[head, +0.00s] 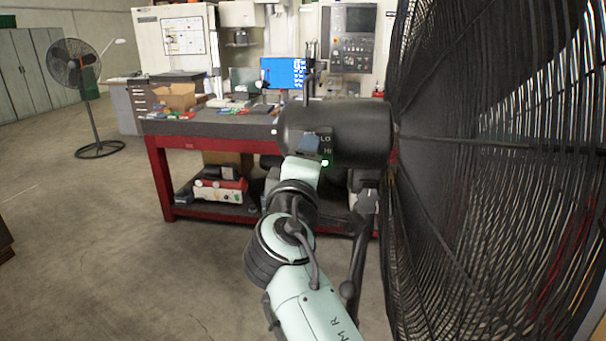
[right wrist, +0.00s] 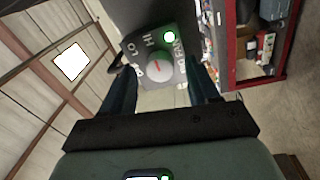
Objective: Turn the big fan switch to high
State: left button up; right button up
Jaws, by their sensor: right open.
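The big fan (head: 490,170) fills the right of the head view, with its dark cylindrical motor housing (head: 350,125) left of the grille. A switch plate (head: 326,140) marked LO and HI is on the housing. In the right wrist view, the switch knob (right wrist: 158,68) is pale and round with a red mark; its exact setting is hard to tell. A green light (right wrist: 169,37) glows on the plate near HI. My right gripper (right wrist: 162,74) is open, its blue fingers on either side of the knob; contact cannot be told. My left gripper is not in view.
A red-framed workbench (head: 160,165) with boxes and tools stands behind the housing. A smaller pedestal fan (head: 75,65) stands at the far left. Machine cabinets (head: 180,40) line the back. The floor at left is clear.

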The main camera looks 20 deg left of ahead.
pick_arm(q)
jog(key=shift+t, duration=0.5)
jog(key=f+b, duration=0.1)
jog(key=b, duration=0.1)
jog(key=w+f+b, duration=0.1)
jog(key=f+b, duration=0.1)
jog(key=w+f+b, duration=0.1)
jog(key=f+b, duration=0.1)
pick_arm(e)
jog(key=v, duration=1.3)
